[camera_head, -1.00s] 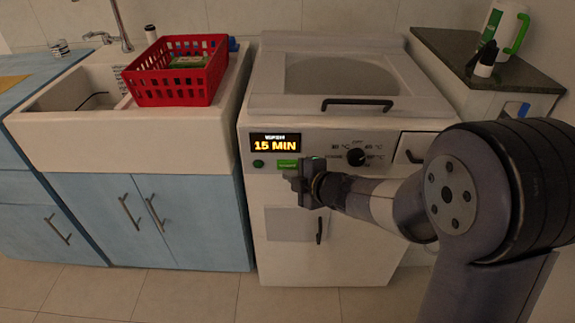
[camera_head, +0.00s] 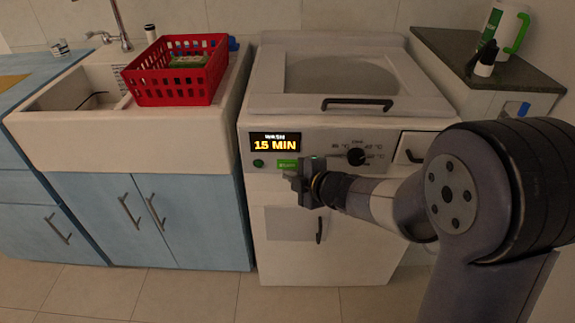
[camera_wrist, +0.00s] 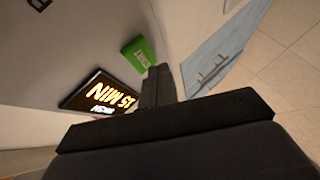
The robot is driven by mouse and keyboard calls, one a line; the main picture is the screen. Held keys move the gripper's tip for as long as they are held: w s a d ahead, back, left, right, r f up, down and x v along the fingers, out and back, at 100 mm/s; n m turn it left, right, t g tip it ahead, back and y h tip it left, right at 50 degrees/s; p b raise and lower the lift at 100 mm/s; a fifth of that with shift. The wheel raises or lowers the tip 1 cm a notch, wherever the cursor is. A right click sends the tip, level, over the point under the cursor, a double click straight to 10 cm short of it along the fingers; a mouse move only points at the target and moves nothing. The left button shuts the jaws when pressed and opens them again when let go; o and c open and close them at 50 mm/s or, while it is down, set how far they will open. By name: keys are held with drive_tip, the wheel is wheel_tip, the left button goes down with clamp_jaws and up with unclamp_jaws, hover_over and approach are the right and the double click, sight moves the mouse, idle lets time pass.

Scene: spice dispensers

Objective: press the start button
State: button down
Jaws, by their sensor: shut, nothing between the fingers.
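The green start button (camera_head: 286,163) is a small lettered rectangle on the front panel of the white washing machine (camera_head: 285,205), just below the display (camera_head: 275,143) that reads "15 MIN". In the wrist view the green button (camera_wrist: 138,52) and the display (camera_wrist: 102,95) appear tilted, with the text upside down. My gripper (camera_head: 290,176) is shut and empty, with its tips close to the lower right of the button. In the wrist view the fingers (camera_wrist: 158,84) reach up beside the button's lower edge. I cannot tell whether they touch it.
A black knob (camera_head: 355,157) is to the right. A red basket (camera_head: 178,70) stands by the sink. A white jug (camera_head: 505,30) stands on the dark counter. The floor in front is clear.

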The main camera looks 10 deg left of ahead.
drive_tip(key=shift+w, duration=0.15)
idle(0.7)
drive_tip(key=shift+w+a, duration=0.1)
drive_tip(key=shift+w, duration=0.15)
drive_tip(key=shift+w+a+p, duration=0.1)
drive_tip(key=shift+w+p, duration=0.25)
drive_tip(key=shift+p, duration=0.05)
idle(0.5)
drive_tip(key=shift+s, duration=0.15)
drive_tip(key=shift+s+d+b, duration=0.2)
drive_tip(key=shift+s+b, duration=0.1)
drive_tip(key=shift+s, duration=0.3)
drive_tip(key=shift+s, duration=0.1)
drive_tip(key=s, duration=0.2)
drive_tip(key=s+d+b, duration=0.1)
drive_tip(key=s, duration=0.1)
drive_tip(key=shift+s, duration=0.35)
idle(0.6)
